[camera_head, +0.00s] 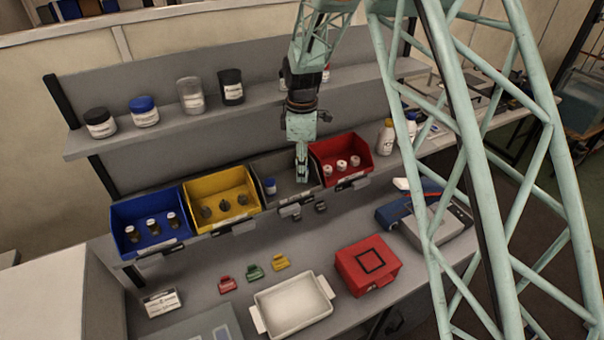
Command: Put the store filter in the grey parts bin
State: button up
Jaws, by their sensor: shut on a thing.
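My gripper (302,175) points down at the right part of the grey parts bin (286,163), close to the side of the red bin. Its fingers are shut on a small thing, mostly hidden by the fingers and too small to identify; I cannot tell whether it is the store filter. I also cannot tell whether it touches the bin floor. A small bottle with a blue cap (270,186) stands in the left part of the grey bin, apart from my gripper.
The blue bin (148,213) holds brown vials, the yellow bin (220,190) dark rounded parts, and the red bin (340,157) white-capped vials. Jars line the shelf (165,132) above. A white tray (293,305), coloured clips and a red box (368,264) lie in front.

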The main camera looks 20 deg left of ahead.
jog(key=shift+f, duration=0.65)
jog(key=shift+f, duration=0.2)
jog(key=o, duration=0.8)
jog(key=shift+r, duration=0.2)
notch_tip(320, 180, up, 11)
jog(key=shift+r+b, duration=0.15)
jog(key=shift+b, duration=0.15)
jog(key=shift+r, duration=0.35)
dwell(0.5)
